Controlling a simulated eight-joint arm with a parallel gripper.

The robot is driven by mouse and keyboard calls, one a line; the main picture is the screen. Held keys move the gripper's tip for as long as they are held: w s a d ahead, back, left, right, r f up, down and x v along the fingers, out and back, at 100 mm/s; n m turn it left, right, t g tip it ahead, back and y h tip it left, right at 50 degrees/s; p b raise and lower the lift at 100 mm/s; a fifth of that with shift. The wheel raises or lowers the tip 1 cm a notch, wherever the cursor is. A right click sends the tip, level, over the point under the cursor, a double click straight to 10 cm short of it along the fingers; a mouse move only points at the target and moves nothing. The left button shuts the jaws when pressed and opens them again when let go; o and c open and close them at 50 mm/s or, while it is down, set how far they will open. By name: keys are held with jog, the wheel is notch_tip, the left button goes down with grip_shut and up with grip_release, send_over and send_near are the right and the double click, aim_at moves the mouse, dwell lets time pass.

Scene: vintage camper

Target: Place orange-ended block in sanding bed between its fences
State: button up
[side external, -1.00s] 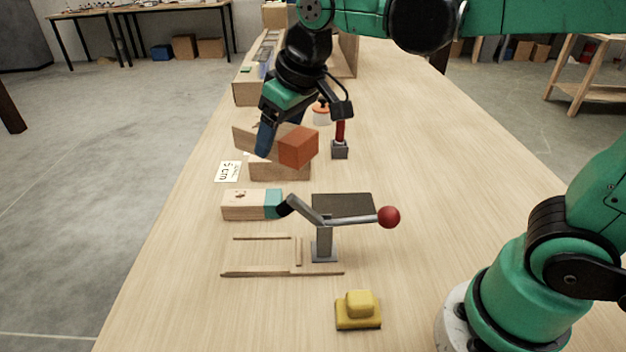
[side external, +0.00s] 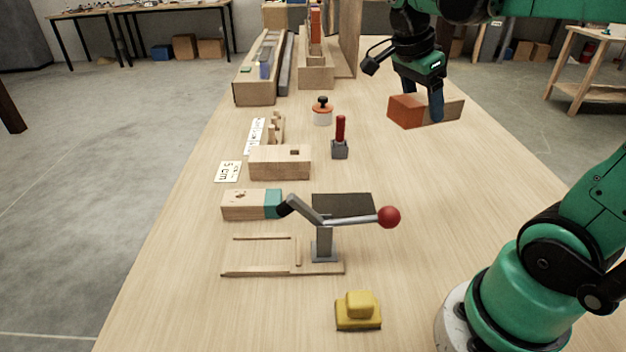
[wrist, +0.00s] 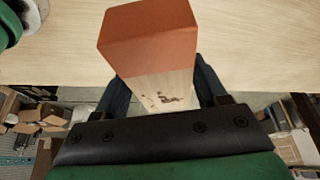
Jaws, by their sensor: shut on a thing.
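My gripper (side external: 437,106) is shut on the orange-ended block (side external: 405,111) and holds it in the air above the right part of the table. The orange end points left in the side view, and bare wood shows on the other side of the fingers. In the wrist view the fingers (wrist: 163,88) are on both sides of the block's pale wood, with the orange end (wrist: 150,35) sticking out beyond them. Low wooden strips (side external: 258,273) lie like fences beside a red-knobbed lever (side external: 388,217). I cannot tell for certain which fixture is the sanding bed.
A teal-ended block (side external: 240,205), dark flat plate (side external: 343,203), wooden block with a hole (side external: 280,163), red-handled tool (side external: 340,140), orange-rimmed jar (side external: 322,114) and yellow block (side external: 358,313) stand around. Long wooden troughs (side external: 255,92) are at the back.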

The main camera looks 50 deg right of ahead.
aim_at(419, 211)
jog(key=s+m, duration=0.1)
jog(key=s+d+m+g, duration=0.1)
jog(key=m, duration=0.1)
jog(key=shift+d+r+y, duration=0.25)
jog(key=shift+r+y, duration=0.1)
jog(key=shift+y, duration=0.05)
jog(key=shift+s+d+f+m, duration=0.1)
jog(key=shift+s+f+m, duration=0.1)
jog(key=shift+m, duration=0.3)
notch_tip(419, 211, down, 19)
jog(key=shift+f, duration=0.2)
jog(key=o, duration=1.3)
jog(key=shift+f, duration=0.15)
jog(key=shift+o, duration=0.2)
